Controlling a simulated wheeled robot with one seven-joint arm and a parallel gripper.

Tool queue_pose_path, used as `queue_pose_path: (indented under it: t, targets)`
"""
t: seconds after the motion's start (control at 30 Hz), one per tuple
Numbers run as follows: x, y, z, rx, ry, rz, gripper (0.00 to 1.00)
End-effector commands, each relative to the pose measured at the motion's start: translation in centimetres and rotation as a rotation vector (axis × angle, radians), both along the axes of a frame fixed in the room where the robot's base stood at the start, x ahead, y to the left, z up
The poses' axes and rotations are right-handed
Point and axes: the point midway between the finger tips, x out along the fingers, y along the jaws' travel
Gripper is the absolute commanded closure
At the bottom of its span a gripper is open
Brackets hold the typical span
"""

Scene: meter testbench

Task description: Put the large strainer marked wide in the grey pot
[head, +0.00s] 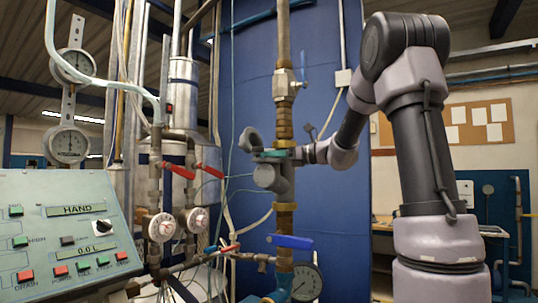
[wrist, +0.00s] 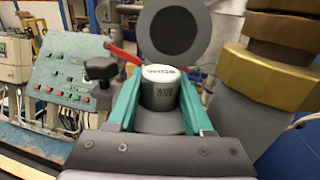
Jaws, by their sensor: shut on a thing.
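My gripper (head: 272,154) is at the pot's mouth in the head view. In the wrist view the lid (wrist: 181,30) rises behind the strainer. I cannot tell how deep the strainer sits; the fingers hide the mouth.
A brass fitting (wrist: 265,75) is close to the right of my gripper. A black knob (wrist: 101,71) is close on the left. A valve with a blue handle (head: 291,242) is below the pot. The control panel (head: 70,235) stands at the left.

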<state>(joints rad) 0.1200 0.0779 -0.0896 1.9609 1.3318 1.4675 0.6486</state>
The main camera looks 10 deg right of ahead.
Motion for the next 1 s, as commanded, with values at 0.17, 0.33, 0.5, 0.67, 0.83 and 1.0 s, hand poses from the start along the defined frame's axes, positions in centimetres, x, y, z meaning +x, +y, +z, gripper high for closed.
queue_pose_path:
  t: [0.17,0.33,0.5,0.67,0.83,1.0]
  targets:
    - [0.0,0.0,-0.4,0.001,0.002,0.000,1.00]
    - [0.0,0.0,-0.7,0.001,0.002,0.000,1.00]
    - [0.0,0.0,-1.2,-0.001,0.003,0.001,1.00]
    - [0.0,0.0,-1.8,-0.004,0.008,0.001,1.00]
    - [0.0,0.0,-2.1,-0.007,0.011,0.001,1.00]
    - [0.1,0.0,-2.1,-0.009,0.012,0.001,0.22]
